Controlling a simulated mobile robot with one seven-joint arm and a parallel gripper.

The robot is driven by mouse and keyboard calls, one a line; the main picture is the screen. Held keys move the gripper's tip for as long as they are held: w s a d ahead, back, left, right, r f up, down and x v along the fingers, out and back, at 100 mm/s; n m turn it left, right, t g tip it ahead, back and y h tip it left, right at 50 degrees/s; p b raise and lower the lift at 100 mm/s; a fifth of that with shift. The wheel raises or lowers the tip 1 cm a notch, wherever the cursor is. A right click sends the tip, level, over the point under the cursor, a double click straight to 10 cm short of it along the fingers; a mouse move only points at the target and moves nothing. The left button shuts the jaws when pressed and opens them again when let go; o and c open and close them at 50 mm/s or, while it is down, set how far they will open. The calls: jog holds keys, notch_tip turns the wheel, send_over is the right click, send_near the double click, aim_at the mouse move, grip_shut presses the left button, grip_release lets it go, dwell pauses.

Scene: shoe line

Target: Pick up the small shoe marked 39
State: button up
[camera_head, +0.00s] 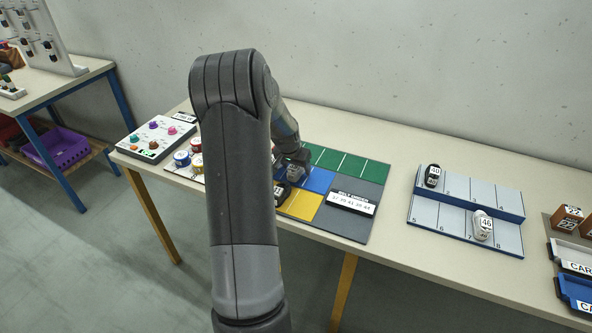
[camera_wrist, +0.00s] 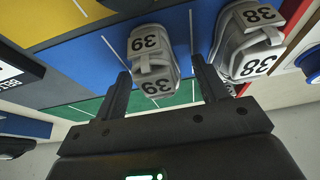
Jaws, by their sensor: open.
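The small shoe marked 39 (camera_wrist: 153,62) is grey-white with black 39 labels. In the wrist view it stands on the blue field (camera_wrist: 90,58) of a coloured mat. My gripper (camera_wrist: 160,70) is open, with one finger on each side of this shoe. I see no clear grip on it. A similar shoe marked 38 (camera_wrist: 246,42) stands just right of the right finger, close to it. In the head view my gripper is over the mat's left part, largely hidden by my arm, and I cannot make out the 39 there.
The mat has green (camera_head: 340,160), yellow (camera_head: 303,206) and dark grey fields, with a number sign (camera_head: 351,203) on the grey. A numbered rack (camera_head: 455,220) at right holds shoes marked 40 (camera_head: 432,176) and 46 (camera_head: 482,227). Coloured cans (camera_head: 182,159) stand left of my arm.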

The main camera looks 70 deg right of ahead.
jog(key=shift+c, duration=0.3)
jog(key=c, duration=1)
